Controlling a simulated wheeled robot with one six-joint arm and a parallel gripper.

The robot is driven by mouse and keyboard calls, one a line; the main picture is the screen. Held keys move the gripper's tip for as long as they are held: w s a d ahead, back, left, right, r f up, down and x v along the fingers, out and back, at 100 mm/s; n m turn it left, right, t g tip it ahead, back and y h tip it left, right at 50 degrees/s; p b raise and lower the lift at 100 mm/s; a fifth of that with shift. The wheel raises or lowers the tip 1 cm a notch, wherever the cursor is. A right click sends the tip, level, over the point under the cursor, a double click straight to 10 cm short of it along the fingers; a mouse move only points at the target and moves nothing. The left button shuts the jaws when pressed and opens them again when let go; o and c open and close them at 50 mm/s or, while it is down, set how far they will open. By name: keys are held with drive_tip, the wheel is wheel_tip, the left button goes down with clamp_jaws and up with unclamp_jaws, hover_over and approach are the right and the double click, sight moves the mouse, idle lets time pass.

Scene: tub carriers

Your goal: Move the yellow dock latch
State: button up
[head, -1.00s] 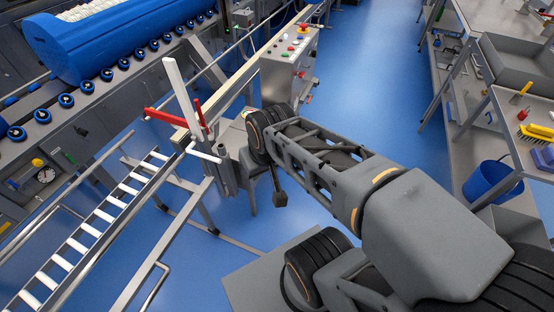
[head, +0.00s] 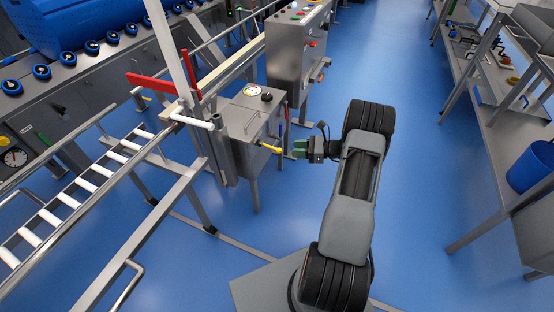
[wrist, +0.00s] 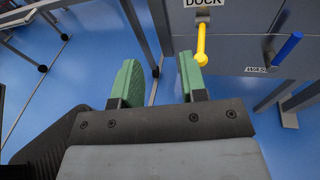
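The yellow dock latch (head: 271,148) is a short yellow handle on the front of a grey metal box (head: 246,118) beside the conveyor. In the wrist view the latch (wrist: 202,45) hangs down below a label reading DOCK, just above the right fingertip. My gripper (head: 299,149) has green fingers pointing at the box, a short way right of the latch. The wrist view shows my gripper (wrist: 160,80) open, with nothing between its fingers. The latch appears to be beyond the fingertips, and I see no contact.
A blue lever (wrist: 287,46) sits right of the latch on the same panel, over a small label. A control cabinet (head: 297,50) with buttons stands behind the box. A roller rack (head: 85,190) is on the left and shelving (head: 500,130) on the right. Open blue floor lies between.

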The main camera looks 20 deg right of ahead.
sight(276, 149)
drive_tip(key=w+d+f+m+t+h+b, duration=0.15)
drive_tip(key=d+f+m+t, duration=0.25)
drive_tip(key=f, duration=0.4)
drive_tip(key=shift+y, duration=0.25)
drive_tip(key=b+x, duration=0.2)
drive_tip(key=x, duration=1)
drive_tip(key=shift+a+b, duration=0.3)
drive_tip(key=shift+b, duration=0.05)
drive_tip(key=shift+c, duration=0.4)
drive_tip(key=shift+s, duration=0.1)
clamp_jaws()
